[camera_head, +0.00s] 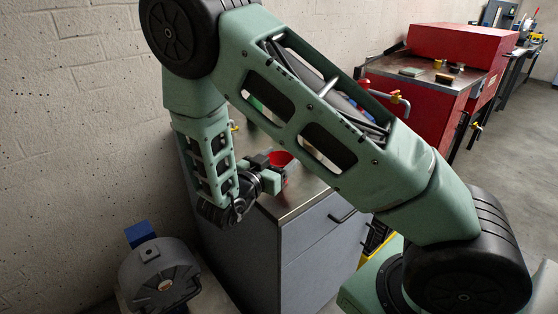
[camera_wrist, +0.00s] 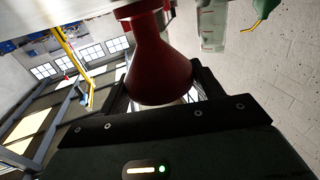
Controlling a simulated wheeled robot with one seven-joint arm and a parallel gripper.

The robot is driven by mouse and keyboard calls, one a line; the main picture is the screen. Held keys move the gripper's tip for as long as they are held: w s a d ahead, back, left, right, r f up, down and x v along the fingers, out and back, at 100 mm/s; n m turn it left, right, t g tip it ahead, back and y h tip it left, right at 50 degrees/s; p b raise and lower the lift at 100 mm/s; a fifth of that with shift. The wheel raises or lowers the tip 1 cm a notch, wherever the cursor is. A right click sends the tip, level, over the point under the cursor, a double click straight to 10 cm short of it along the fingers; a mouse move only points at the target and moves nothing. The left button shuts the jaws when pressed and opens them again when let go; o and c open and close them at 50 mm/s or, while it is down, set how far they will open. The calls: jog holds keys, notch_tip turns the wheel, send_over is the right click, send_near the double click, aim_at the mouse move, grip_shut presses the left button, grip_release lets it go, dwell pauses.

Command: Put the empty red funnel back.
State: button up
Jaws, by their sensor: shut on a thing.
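The red funnel (camera_head: 281,157) is at the end of my arm, over the metal-topped grey cabinet (camera_head: 300,196). In the wrist view the red funnel (camera_wrist: 158,68) is large and close, between the two dark fingers. My gripper (camera_wrist: 162,90) is shut on it; it shows small in the head view (camera_head: 272,172). In the head view the funnel's wide mouth faces up. I cannot tell whether its lower end touches the cabinet top. The funnel's holding place cannot be made out, and my arm hides part of the cabinet top.
A clear container (camera_wrist: 213,25) and a green-and-yellow item (camera_wrist: 264,18) are beyond the funnel. A grey machine (camera_head: 160,274) with a blue block (camera_head: 139,233) stands at the lower left. A red bench (camera_head: 440,82) with small items is at the back right. The wall is close at left.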

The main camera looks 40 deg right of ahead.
jog(key=shift+f, duration=0.2)
jog(key=o, duration=1.1)
